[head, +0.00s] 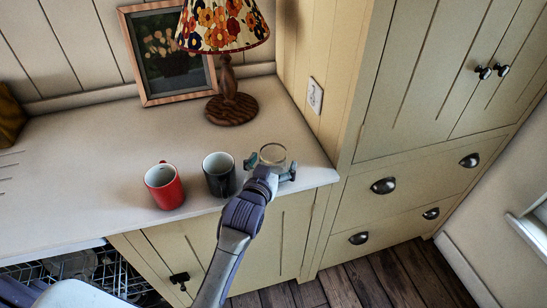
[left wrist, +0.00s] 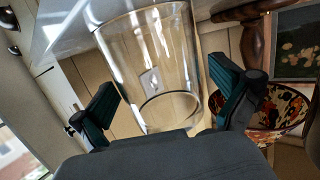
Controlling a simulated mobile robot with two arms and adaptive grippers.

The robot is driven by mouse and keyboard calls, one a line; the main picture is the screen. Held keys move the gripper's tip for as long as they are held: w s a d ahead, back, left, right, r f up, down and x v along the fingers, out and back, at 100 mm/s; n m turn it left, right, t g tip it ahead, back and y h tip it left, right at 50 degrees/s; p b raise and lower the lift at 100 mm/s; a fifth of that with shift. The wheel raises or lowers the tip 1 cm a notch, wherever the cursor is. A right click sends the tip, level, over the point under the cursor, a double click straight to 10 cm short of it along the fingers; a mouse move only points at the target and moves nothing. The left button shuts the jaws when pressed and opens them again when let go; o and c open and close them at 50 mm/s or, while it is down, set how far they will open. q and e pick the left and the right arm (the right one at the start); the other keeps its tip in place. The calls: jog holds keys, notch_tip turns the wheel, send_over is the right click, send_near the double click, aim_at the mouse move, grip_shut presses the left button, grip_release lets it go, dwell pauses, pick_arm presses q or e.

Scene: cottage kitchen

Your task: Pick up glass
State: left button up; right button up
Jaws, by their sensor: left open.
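A clear glass (head: 272,154) stands on the countertop near its front right corner in the head view. In the left wrist view the glass (left wrist: 152,65) is large and close, between the two fingers. My left gripper (head: 271,168) is open, with one finger on each side of the glass. In the left wrist view the left gripper (left wrist: 168,105) shows its dark green finger pads apart, and I cannot tell whether either pad touches the glass. My right gripper is not in view.
A black mug (head: 219,175) stands just left of the glass, and a red mug (head: 165,186) is further left. A lamp (head: 231,105) and a framed picture (head: 168,52) stand behind. A cabinet wall (head: 318,70) rises to the right. An open dishwasher rack (head: 110,272) is below the counter.

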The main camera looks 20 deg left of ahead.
pick_arm(q)
jog(key=shift+w, duration=0.15)
jog(key=shift+c, duration=1.2)
jog(key=c, duration=1.1)
